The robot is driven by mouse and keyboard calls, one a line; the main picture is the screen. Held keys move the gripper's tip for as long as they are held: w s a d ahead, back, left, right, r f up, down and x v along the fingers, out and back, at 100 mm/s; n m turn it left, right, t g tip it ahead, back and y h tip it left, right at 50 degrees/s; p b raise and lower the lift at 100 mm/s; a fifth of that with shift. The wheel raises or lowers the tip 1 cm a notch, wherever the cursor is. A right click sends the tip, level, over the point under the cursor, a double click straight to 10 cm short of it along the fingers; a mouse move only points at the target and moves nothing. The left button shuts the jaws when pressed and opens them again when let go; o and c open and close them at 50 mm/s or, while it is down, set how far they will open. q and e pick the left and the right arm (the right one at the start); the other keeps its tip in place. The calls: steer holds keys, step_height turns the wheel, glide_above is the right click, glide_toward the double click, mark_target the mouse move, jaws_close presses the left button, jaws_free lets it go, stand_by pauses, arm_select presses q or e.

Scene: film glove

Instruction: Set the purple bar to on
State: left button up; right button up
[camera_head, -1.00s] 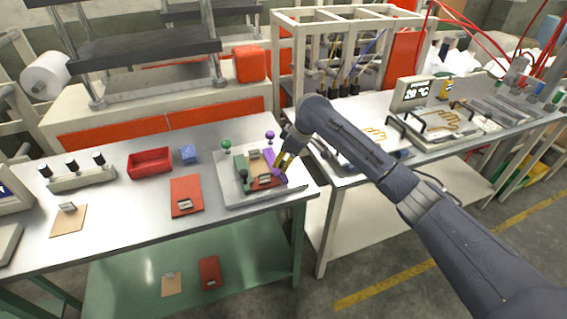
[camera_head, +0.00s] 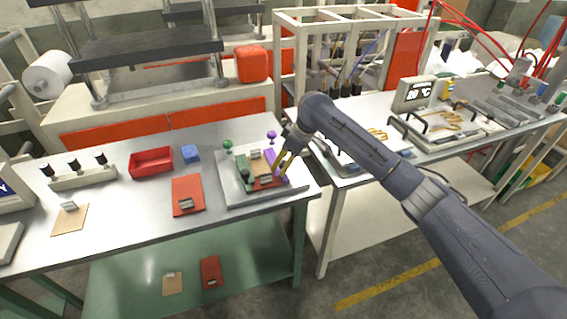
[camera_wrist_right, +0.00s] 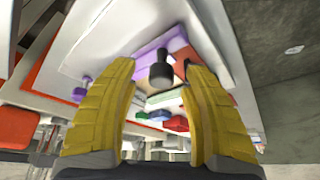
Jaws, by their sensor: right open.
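The purple bar (camera_head: 270,157) lies on the right side of a pale plate (camera_head: 233,197) on the left table, partly hidden by my right gripper. In the right wrist view the purple bar (camera_wrist_right: 178,40) is beyond the fingertips, with a dark round-ended handle (camera_wrist_right: 160,72) in front of it. My right gripper (camera_head: 281,172) points down at the bar's near end. Its yellow fingers are apart, one on each side of the dark handle (camera_wrist_right: 162,78); I cannot tell whether they touch it. My left gripper is not in view.
A red tray (camera_head: 151,163), a blue block (camera_head: 190,153) and a red clipboard (camera_head: 187,190) lie to the left. A second bench stands right.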

steer(key=v, duration=1.1)
steer(key=shift+r, duration=0.15)
steer(key=shift+d, duration=0.1)
